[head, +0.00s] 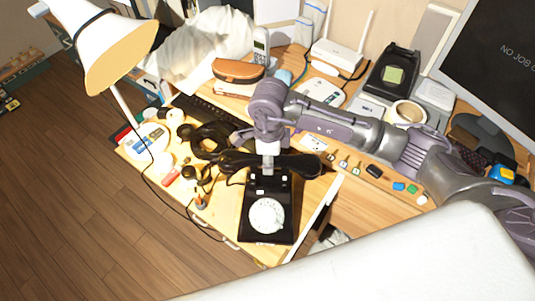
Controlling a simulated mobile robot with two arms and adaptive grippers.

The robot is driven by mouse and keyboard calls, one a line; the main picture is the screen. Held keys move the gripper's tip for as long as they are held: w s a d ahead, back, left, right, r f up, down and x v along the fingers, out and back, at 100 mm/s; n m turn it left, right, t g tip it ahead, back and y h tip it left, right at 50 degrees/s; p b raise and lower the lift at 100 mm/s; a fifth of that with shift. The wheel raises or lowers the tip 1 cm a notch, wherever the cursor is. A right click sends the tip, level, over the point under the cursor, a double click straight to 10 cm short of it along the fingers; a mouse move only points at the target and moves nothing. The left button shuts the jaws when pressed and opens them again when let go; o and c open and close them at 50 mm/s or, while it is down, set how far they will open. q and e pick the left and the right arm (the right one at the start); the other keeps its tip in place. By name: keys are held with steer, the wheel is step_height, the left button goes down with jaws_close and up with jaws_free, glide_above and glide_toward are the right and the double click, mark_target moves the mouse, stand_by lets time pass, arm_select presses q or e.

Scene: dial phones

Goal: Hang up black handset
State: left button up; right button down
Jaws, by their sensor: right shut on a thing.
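The black dial phone (283,219) with its white dial lies on the wooden desk near the front edge. The black handset (303,165) lies crosswise at the phone's far end, over the cradle. My right gripper (267,163) comes down from above and is shut on the middle of the handset. I cannot tell whether the handset touches the cradle, as the gripper hides part of it. My left gripper is not in view.
A white lamp (88,32) stands at the left, and black headphones (208,140) lie left of the handset. A dark keyboard (200,108), a white router (336,55) and a monitor (497,60) are farther back. Small items crowd the desk's left side.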

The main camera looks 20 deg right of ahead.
steer(key=shift+s+f, duration=0.1)
steer(key=shift+f, duration=0.25)
steer(key=shift+f+b, duration=0.3)
steer(key=shift+b, duration=0.05)
steer(key=shift+f+b, duration=0.5)
steer(key=shift+f, duration=0.3)
steer(key=shift+f+b, duration=0.55)
steer(key=shift+f, duration=0.45)
steer(key=shift+b, duration=0.6)
